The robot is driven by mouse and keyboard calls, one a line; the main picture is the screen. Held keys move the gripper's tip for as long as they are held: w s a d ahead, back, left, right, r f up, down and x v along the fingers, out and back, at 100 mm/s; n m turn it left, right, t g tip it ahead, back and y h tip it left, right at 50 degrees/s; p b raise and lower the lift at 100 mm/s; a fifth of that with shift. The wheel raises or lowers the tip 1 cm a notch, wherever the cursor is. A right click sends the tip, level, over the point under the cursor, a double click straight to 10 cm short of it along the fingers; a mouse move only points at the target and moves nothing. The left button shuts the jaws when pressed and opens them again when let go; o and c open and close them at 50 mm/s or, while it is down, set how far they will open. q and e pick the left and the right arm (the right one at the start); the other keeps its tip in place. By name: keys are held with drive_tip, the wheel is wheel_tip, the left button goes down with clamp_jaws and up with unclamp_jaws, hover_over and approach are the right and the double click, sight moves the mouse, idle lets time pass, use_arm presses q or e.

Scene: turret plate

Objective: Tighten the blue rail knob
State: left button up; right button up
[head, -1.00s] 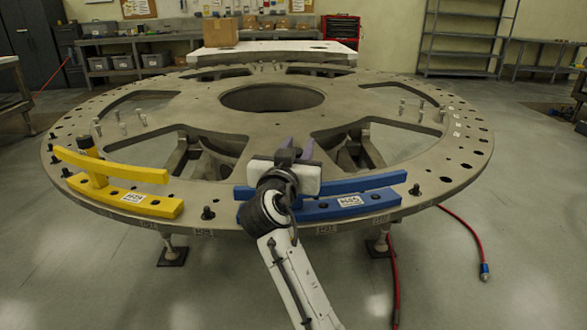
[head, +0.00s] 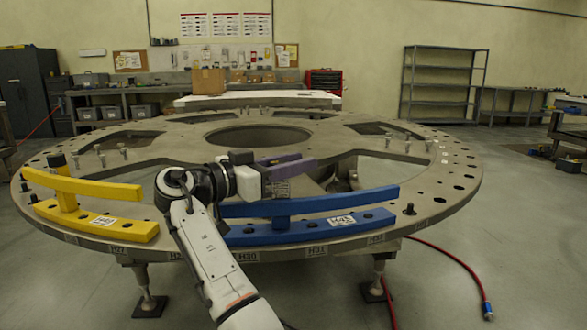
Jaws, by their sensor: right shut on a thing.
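The blue rail (head: 330,201) stands on its blue base (head: 310,229) at the near edge of the turret plate, carried by a short blue post (head: 281,221). My right gripper (head: 288,165) is above the rail near that post, its purple fingers pointing right. It is shut on the blue rail knob, which is mostly hidden by the fingers and the gripper body. My left gripper is not in view.
The round grey turret plate (head: 215,145) has a large centre hole and cut-outs. A yellow rail (head: 95,187) with a black knob (head: 57,160) stands at the left. A black stud (head: 409,209) rises right of the blue rail. A red hose (head: 450,262) lies on the floor.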

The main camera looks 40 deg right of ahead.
drive_tip(key=shift+g, duration=0.3)
drive_tip(key=o, duration=1)
drive_tip(key=shift+o, duration=0.2)
drive_tip(key=a, duration=1)
drive_tip(key=shift+w+a, duration=0.15)
drive_tip(key=shift+w, duration=0.05)
